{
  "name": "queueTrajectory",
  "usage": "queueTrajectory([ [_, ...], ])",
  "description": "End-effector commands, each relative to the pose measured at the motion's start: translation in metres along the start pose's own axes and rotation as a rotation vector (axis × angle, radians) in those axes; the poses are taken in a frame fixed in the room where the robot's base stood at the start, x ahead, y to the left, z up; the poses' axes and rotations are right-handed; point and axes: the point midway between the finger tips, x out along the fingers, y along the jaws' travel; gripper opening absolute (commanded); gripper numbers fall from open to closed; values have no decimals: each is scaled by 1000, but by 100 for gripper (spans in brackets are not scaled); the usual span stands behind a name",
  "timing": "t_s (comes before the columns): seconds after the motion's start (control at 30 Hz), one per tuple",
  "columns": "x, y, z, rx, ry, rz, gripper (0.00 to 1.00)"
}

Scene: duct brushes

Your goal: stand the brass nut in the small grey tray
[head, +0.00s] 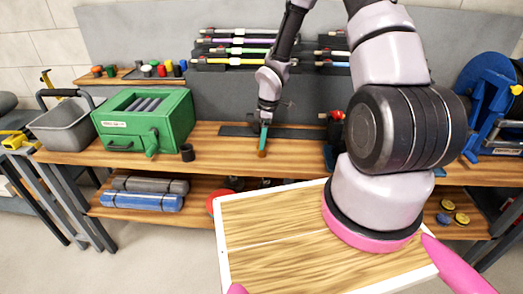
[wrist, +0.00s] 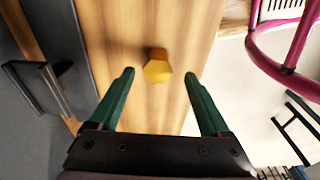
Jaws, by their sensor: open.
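The brass nut is a small yellow-orange hexagonal piece (wrist: 158,70) on the wooden bench top in the wrist view. It also shows at the bench's front edge in the head view (head: 262,153). My gripper (head: 264,136) points down just above it, with green fingers. In the wrist view the gripper (wrist: 160,76) is open, its fingers apart on either side of the nut, apparently not touching it.
A green box (head: 146,118) and a small dark cup (head: 187,152) stand left of the nut. A dark flat strip (head: 232,130) lies behind my gripper. Red and dark items (head: 334,122) and blue equipment (head: 487,100) stand right. Bench wood (head: 218,150) between cup and nut is clear.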

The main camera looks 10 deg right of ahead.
Motion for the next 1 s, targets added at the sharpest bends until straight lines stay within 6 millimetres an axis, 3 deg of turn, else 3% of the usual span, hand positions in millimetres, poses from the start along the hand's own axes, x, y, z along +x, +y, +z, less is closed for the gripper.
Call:
queueTrajectory([
  [0.27, 40, 3, -1, -1, -1, -2, 80],
  [0.57, 43, 4, -1, 0, 0, 0, 80],
  [0.77, 43, 4, -1, 0, 0, 0, 4],
  [0.8, 43, 4, -1, 0, 0, 0, 0],
  [1.0, 43, 4, -1, 0, 0, 0, 0],
])
